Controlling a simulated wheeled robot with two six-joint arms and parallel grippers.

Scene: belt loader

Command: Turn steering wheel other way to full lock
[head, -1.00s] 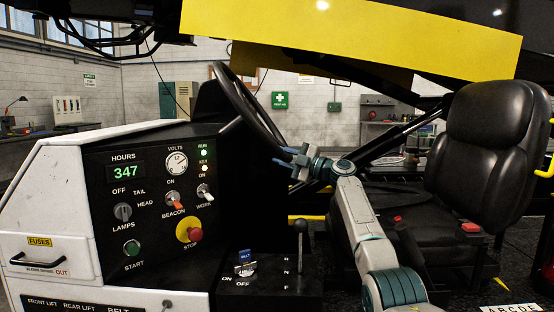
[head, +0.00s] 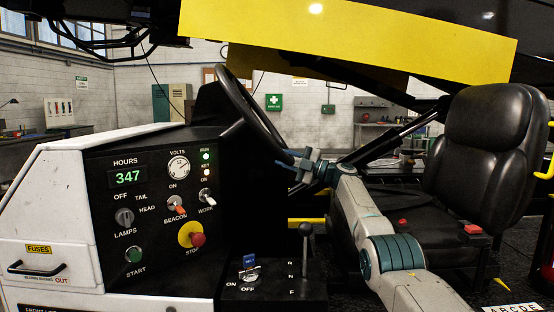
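The black steering wheel (head: 247,105) is seen nearly edge-on, tilted, behind the control panel. My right arm comes in from the lower right, and its gripper (head: 292,160) is at the lower right part of the wheel's rim. The fingers meet the rim there, but I cannot tell whether they are closed around it. The wheel's spokes and far side are mostly hidden. My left gripper is not in view.
The control panel (head: 150,205) with lamps, beacon and stop switches stands left of the wheel. A gear lever (head: 305,240) and belt key switch (head: 249,268) sit below. A black seat (head: 490,150) is at right. A yellow boom (head: 350,35) hangs overhead.

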